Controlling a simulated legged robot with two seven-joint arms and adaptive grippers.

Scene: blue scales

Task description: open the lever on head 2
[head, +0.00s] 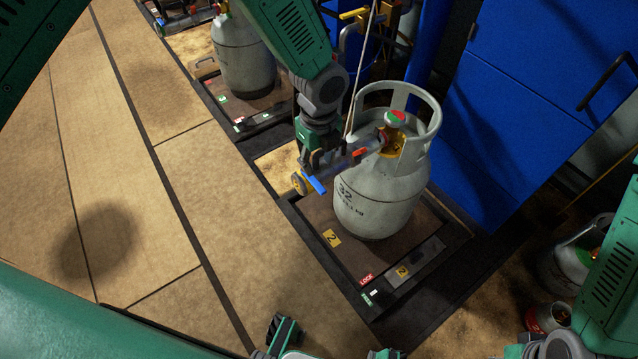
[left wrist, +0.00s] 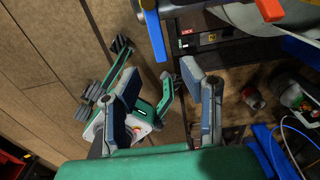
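A grey gas cylinder (head: 375,205) marked 32 stands upright on the scale (head: 335,262) labelled 2. The filling head (head: 345,164), a grey tube with a red part, joins the cylinder's valve. Its blue lever (head: 314,184) sticks out at the tube's left end. My left gripper (head: 322,160) is right behind the tube, close to the lever. In the left wrist view my left gripper (left wrist: 162,70) has its fingers apart, and the blue lever (left wrist: 154,36) lies just beyond and between the tips; contact cannot be told. My right gripper (head: 333,345) is low, empty and open, also visible in the left wrist view (left wrist: 145,70).
Another cylinder (head: 243,55) stands on a scale at the back left. A blue cabinet (head: 540,90) stands to the right. More cylinders (head: 575,262) are at the far right. The tan floor (head: 150,190) on the left is clear. A hose hangs behind the filling head.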

